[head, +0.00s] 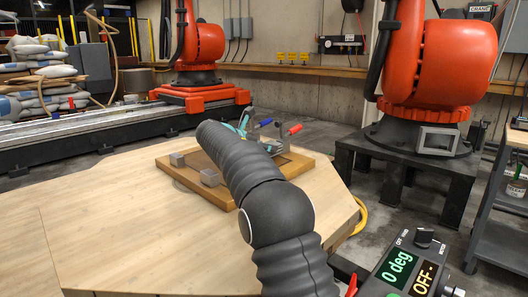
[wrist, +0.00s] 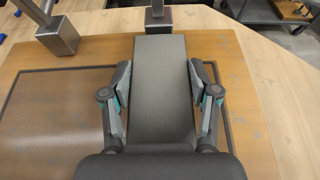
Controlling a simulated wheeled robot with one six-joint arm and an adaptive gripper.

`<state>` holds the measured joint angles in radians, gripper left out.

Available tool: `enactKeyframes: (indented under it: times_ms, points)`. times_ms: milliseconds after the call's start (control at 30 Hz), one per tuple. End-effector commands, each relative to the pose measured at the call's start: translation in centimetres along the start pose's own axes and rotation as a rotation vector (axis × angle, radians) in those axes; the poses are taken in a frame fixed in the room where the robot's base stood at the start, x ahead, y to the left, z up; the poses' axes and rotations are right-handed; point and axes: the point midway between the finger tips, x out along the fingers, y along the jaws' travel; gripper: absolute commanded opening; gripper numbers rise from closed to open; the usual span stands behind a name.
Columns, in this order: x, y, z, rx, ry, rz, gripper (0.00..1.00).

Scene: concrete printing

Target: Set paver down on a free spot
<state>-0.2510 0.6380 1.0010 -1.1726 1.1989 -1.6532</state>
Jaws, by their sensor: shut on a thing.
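The paver (wrist: 160,100) is a dark grey slab, seen lengthwise in the wrist view. My gripper (wrist: 160,76) is shut on it, with one finger along each long side. In the wrist view the paver is over a brown wooden board (wrist: 258,150); I cannot tell whether it touches the board. In the head view my arm hides the paver, and only teal bits of my gripper (head: 240,129) show beyond it. The board (head: 180,172) lies on the pale wooden table (head: 110,215).
On the board, a dark outlined rectangle (wrist: 55,115) left of the paver looks empty. Metal blocks (wrist: 58,37) and (wrist: 158,18) stand at its far side. Clamps with a red handle (head: 294,129) and blue handle (head: 265,122) stand behind. The table's left part is clear.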

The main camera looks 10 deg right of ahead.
Motion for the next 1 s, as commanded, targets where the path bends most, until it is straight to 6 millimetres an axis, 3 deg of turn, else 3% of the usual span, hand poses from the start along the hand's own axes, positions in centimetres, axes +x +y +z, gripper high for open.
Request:
enactKeyframes:
  times_ms: [33, 433, 467, 533, 1000]
  points:
    - [0.32, -0.01, -0.82, 0.001, -0.002, 0.001, 0.00]
    - [0.34, 0.00, -0.90, 0.001, -0.002, 0.001, 0.00]
    - [0.40, 0.02, -1.05, 0.000, 0.000, 0.001, 0.65]
    - [0.39, 0.02, -1.03, 0.000, 0.000, 0.001, 0.82]
    - [-0.36, 0.06, -0.82, 0.000, 0.000, 0.002, 0.85]
